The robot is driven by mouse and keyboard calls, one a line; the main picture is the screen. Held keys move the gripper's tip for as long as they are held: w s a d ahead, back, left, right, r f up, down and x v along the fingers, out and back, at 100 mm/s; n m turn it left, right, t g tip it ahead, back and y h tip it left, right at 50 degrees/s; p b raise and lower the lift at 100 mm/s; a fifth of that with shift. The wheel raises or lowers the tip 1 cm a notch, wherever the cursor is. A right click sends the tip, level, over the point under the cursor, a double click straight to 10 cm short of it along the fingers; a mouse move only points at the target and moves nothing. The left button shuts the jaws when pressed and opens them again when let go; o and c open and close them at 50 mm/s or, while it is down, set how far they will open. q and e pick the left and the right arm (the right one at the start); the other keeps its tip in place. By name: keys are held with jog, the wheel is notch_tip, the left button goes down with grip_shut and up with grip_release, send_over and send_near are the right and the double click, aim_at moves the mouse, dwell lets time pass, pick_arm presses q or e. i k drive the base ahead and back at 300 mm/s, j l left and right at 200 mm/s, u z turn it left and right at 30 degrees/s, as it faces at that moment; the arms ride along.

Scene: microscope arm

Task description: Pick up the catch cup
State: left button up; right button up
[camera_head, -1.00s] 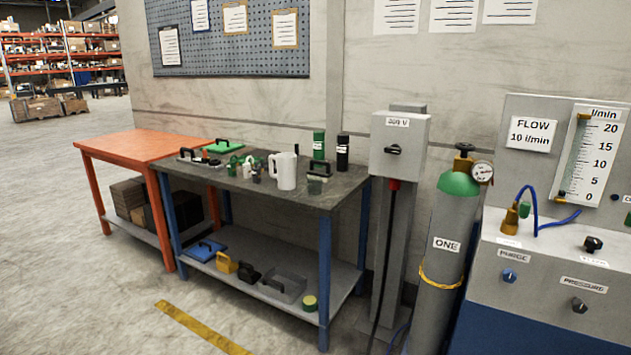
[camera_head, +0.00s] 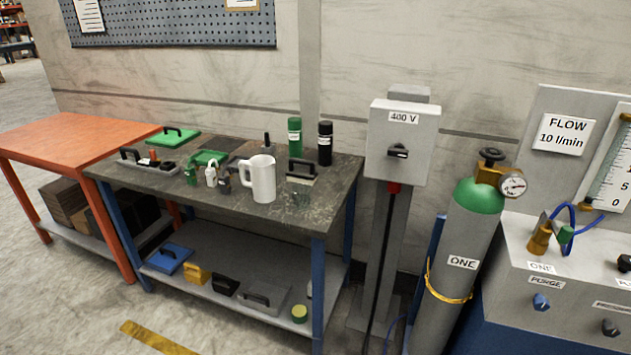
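No catch cup can be told for certain by a label. Small green, white and dark bottles (camera_head: 211,174) stand left of the jug. Neither of my grippers is in view.
Green and black cylinders (camera_head: 294,137) and a black-handled block (camera_head: 301,169) stand behind the cup. An orange table (camera_head: 75,143) adjoins at left. A grey 400 V box (camera_head: 404,140) and a gas cylinder (camera_head: 468,245) stand at right. Floor in front is open.

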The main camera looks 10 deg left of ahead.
aim_at(301, 192)
jog(key=i+j+z, duration=0.25)
jog(key=i+j, duration=0.25)
jog(key=i+j+z, duration=0.15)
jog(key=j, duration=0.25)
jog(key=i+j+z, duration=0.1)
jog(key=i+j, duration=0.15)
jog(key=i+j+z, duration=0.15)
jog(key=j, duration=0.35)
jog(key=i+j+z, duration=0.15)
jog(key=j, duration=0.25)
jog(key=i+j+z, duration=0.1)
jog(key=j, duration=0.3)
jog(key=i, duration=0.1)
